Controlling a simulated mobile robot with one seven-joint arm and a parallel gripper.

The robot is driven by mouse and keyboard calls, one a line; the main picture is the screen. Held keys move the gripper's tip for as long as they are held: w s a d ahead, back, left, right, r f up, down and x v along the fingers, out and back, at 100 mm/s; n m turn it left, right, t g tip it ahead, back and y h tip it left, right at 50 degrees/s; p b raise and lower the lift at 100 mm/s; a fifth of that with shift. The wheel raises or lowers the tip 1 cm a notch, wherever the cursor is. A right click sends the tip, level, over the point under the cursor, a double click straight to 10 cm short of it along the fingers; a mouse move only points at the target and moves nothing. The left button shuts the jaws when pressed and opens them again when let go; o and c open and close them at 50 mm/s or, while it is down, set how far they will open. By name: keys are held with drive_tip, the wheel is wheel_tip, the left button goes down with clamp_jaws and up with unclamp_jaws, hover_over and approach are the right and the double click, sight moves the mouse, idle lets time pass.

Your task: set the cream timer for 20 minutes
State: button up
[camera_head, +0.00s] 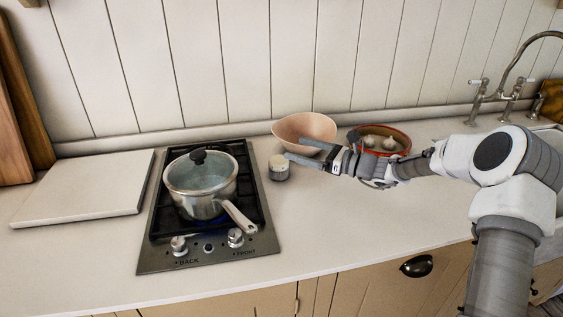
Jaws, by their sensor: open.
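The cream timer (279,167) is a small round piece with a cream top and a darker lower band. It stands upright on the counter just right of the hob. Its dial marks are too small to read. My gripper (303,153) comes in from the right, its fingers apart and empty. The fingertips point left, just right of the timer and close to its upper part. I cannot tell whether a finger touches it.
A lidded steel saucepan (201,184) sits on the black hob (160,225), its handle towards the front right. A pink bowl (303,128) and a red-brown dish (398,136) stand behind my gripper. A white board (85,187) lies left. The front counter is clear.

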sight(278, 163)
wheel_tip(278, 163, down, 8)
drive_tip(key=shift+r+b, duration=0.2)
drive_tip(key=shift+b, duration=0.35)
drive_tip(key=x, duration=0.7)
drive_tip(key=shift+w+a+r, duration=0.15)
drive_tip(key=shift+a+r, duration=0.1)
drive_tip(key=shift+r, duration=0.15)
drive_tip(key=c, duration=1.3)
